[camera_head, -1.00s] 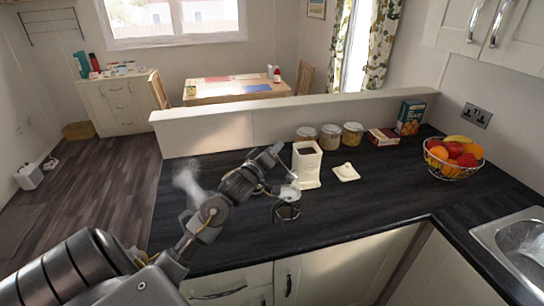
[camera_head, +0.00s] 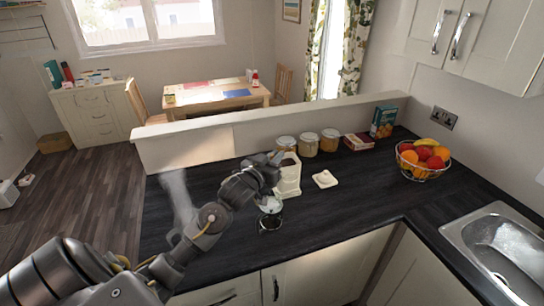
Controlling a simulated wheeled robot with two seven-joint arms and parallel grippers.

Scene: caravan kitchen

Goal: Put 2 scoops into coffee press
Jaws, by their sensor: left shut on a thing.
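The coffee press (camera_head: 270,214) is a small glass vessel with a dark frame and a pale top area, standing on the dark worktop. Behind it is a white canister (camera_head: 289,183), its opening largely hidden by my left gripper. Its white lid (camera_head: 325,179) with a knob lies to the right. My left gripper (camera_head: 276,160) is over the canister's top, above and behind the press. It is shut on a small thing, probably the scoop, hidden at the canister. My right gripper is not in view.
Several jars (camera_head: 308,144), a red box (camera_head: 358,141) and a teal box (camera_head: 383,121) stand along the low back wall. A fruit basket (camera_head: 423,160) and sink (camera_head: 495,245) are at right. Steam rises at left by my arm. Worktop right of the press is clear.

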